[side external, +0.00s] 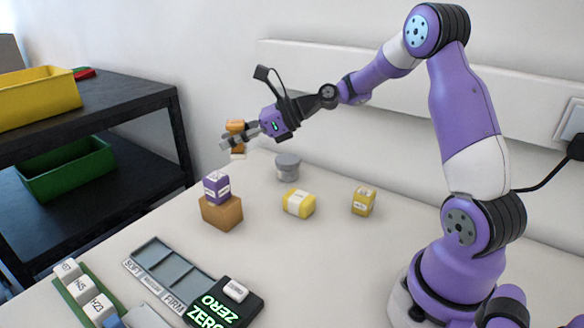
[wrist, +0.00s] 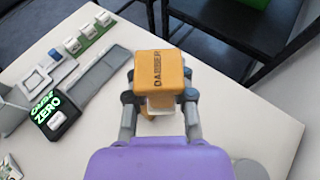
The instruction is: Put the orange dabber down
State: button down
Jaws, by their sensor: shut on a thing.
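The orange dabber (wrist: 160,70) is between the fingers of my gripper (wrist: 160,100) in the wrist view, with the word DABBER on its top. In the side view the dabber (side external: 236,126) is partly hidden behind my gripper (side external: 240,138). My gripper is shut on it, over the far end of the white table (side external: 330,240). A white-and-orange bit shows below the dabber in the side view; I cannot tell whether it touches the table.
A purple block (side external: 216,187) sits on a brown block (side external: 222,212). A grey round container (side external: 287,166) and yellow blocks (side external: 298,203) (side external: 363,201) stand nearby. A sorting tray (side external: 168,272) and a ZERO display (side external: 225,304) lie in front. A black shelf (side external: 100,100) borders the left.

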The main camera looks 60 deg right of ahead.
jog(key=w+d+m+t+h, duration=0.2)
jog(key=w+d+m+h, duration=0.1)
jog(key=w+d, duration=0.35)
jog(key=shift+h, duration=0.3)
jog(key=f, duration=0.9)
jog(key=shift+s+d+f, duration=0.15)
jog(key=shift+s+d, duration=0.1)
jog(key=shift+d, duration=0.05)
jog(key=shift+f, duration=2.35)
jog(key=c, duration=0.7)
grip_release()
jog(key=shift+f, duration=0.15)
